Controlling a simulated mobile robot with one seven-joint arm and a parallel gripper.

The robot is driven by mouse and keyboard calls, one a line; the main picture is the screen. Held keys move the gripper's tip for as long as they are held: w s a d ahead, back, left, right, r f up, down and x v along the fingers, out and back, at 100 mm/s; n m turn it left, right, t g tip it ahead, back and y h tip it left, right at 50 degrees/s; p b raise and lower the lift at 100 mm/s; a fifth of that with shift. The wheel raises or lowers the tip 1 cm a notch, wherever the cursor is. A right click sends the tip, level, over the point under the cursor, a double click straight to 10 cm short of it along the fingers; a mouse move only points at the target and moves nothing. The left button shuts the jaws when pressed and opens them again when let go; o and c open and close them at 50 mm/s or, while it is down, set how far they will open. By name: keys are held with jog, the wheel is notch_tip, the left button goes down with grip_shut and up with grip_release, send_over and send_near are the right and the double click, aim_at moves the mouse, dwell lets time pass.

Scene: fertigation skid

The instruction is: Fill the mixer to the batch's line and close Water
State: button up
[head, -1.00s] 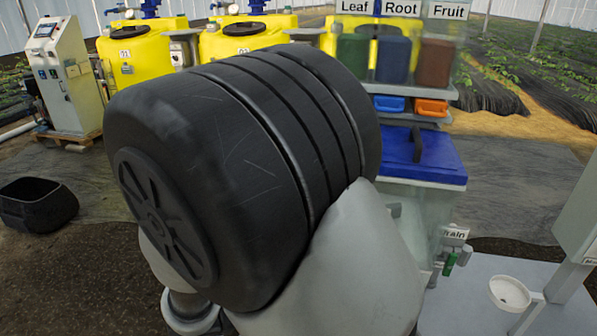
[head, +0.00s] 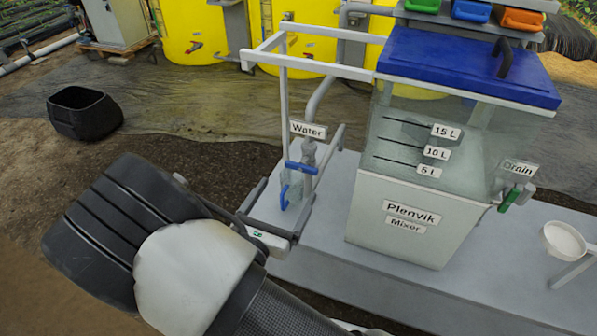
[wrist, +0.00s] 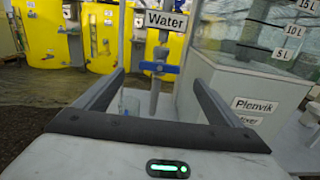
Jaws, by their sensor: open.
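The Plenvik mixer (head: 415,215) is a pale tank with a clear upper part, a blue lid and lines at 5 L, 10 L and 15 L. Its clear part looks tinted, but I cannot tell the exact liquid level. The Water label (head: 307,131) is above a grey pipe with a blue handle (head: 301,168) set crosswise. In the wrist view the blue handle (wrist: 159,68) shows ahead, between the finger lines. My gripper (head: 288,190) is open and empty, pointing at the Water pipe; I see no contact. It also shows in the wrist view (wrist: 158,80).
A white frame (head: 315,50) stands over the Water pipe, left of the mixer. The green Drain handle (head: 511,196) is on the mixer's right side. A white dish (head: 565,241) stands farther right. A black tub (head: 84,114) sits on the floor; yellow tanks (head: 195,30) stand behind.

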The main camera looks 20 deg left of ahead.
aim_at(300, 168)
jog(key=w, duration=0.8)
jog(key=shift+w+d, duration=0.3)
jog(key=shift+w, duration=0.1)
jog(key=c, duration=1.1)
jog(key=shift+o, duration=0.2)
